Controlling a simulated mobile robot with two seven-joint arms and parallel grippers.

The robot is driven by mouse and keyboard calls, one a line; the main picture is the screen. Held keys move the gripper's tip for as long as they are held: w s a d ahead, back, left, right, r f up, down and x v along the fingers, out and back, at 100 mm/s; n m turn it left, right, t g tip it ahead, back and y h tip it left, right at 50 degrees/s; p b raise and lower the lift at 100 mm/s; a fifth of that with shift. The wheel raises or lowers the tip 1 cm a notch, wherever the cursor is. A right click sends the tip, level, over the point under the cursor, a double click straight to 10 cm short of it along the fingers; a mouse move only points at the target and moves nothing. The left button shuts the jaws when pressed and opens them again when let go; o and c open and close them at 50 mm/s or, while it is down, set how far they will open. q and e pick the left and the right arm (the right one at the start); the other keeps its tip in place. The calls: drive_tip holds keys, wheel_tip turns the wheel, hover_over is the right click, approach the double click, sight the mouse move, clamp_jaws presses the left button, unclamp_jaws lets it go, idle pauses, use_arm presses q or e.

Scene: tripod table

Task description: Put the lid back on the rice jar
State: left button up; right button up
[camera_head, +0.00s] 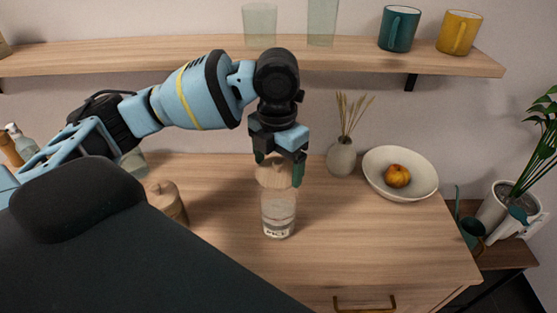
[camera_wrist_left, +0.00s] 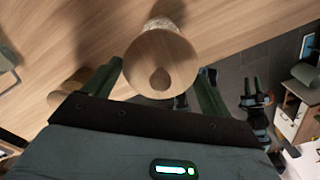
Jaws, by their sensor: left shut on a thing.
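The rice jar (camera_head: 278,215) is a clear glass with pale contents and a label, upright on the wooden cabinet top. My left gripper (camera_head: 278,166) points down over it, shut on a round pale wooden lid (camera_head: 272,175). The lid is at the jar's mouth. I cannot tell whether it touches the rim. In the left wrist view, the lid (camera_wrist_left: 160,55) with its round knob sits between the two green fingers, and part of the jar (camera_wrist_left: 166,10) shows beyond it. My right gripper is not in view.
A wooden-lidded container (camera_head: 167,200) stands left of the jar. A vase with dried stems (camera_head: 341,157) and a white bowl (camera_head: 420,160) holding a fruit (camera_head: 397,176) stand to the right. A shelf (camera_head: 200,55) with mugs and glasses runs above.

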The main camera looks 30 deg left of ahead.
use_arm(q)
drive_tip(key=shift+f+b, duration=0.9)
drive_tip(key=shift+f, duration=2)
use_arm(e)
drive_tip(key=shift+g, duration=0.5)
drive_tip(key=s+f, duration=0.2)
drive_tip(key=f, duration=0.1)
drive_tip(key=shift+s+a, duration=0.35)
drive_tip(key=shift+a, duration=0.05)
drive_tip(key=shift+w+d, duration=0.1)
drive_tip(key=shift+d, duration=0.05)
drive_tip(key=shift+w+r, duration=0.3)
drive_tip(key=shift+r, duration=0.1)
use_arm(q)
drive_tip(key=shift+r+p, duration=0.1)
drive_tip(key=shift+p, duration=0.2)
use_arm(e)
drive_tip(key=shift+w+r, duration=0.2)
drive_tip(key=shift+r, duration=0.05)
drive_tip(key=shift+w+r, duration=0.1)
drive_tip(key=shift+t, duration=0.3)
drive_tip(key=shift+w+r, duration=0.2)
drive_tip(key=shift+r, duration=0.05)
